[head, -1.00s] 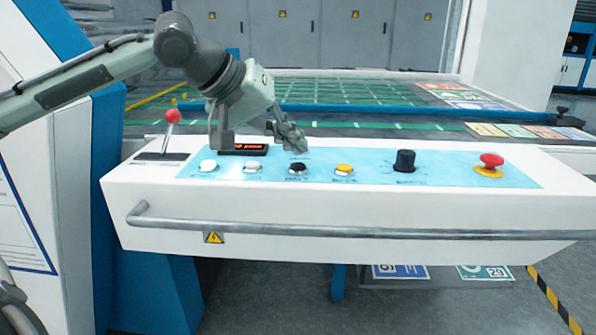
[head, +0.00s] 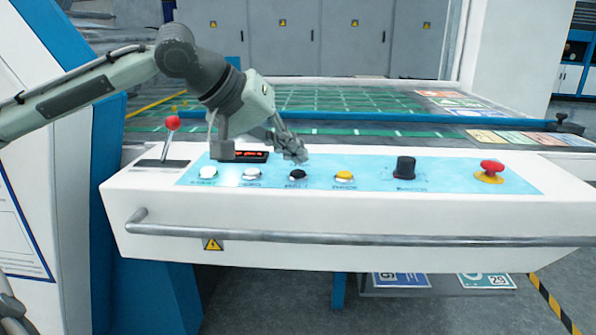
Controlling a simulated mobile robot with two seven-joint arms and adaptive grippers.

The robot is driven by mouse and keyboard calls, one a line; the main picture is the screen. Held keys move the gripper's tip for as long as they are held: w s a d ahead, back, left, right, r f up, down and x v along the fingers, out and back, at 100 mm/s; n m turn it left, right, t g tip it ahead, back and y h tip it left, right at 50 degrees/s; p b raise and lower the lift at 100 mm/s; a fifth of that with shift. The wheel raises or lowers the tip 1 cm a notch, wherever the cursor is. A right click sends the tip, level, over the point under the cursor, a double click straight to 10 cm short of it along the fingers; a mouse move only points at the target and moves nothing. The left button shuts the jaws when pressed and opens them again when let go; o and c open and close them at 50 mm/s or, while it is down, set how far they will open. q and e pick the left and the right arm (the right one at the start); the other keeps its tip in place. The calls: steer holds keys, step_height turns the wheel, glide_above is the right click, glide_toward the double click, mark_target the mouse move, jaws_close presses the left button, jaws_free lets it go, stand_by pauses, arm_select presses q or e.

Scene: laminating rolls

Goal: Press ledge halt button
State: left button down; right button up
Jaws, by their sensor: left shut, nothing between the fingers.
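The ledge is a white control console (head: 350,215) with a light blue panel on its sloping top. A row of buttons runs along it: a green-white one (head: 208,172), a white one (head: 252,174), a black one (head: 297,176) and a yellow one (head: 344,176). The small labels are too blurred to read surely; the black button's label looks like "HALT". My left gripper (head: 295,153) is shut and empty, fingers pointing down just above and behind the black button. I cannot tell whether it touches.
A red-knobbed lever (head: 171,138) and a small lit display (head: 250,156) are at the left. A black knob (head: 404,167) and a red mushroom button (head: 490,170) are at the right. A grey rail (head: 350,239) runs along the front.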

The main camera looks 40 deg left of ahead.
mark_target(294, 173)
arm_select(q)
steer(key=shift+f, duration=0.1)
stand_by(0.6)
steer(key=shift+f+b, duration=0.3)
steer(key=shift+b, duration=0.1)
steer(key=shift+f+b, duration=0.5)
stand_by(0.4)
steer(key=shift+r, duration=0.15)
steer(key=shift+r+p, duration=0.75)
steer(key=shift+p, duration=0.2)
step_height(294, 173, up, 5)
steer(key=p, duration=0.5)
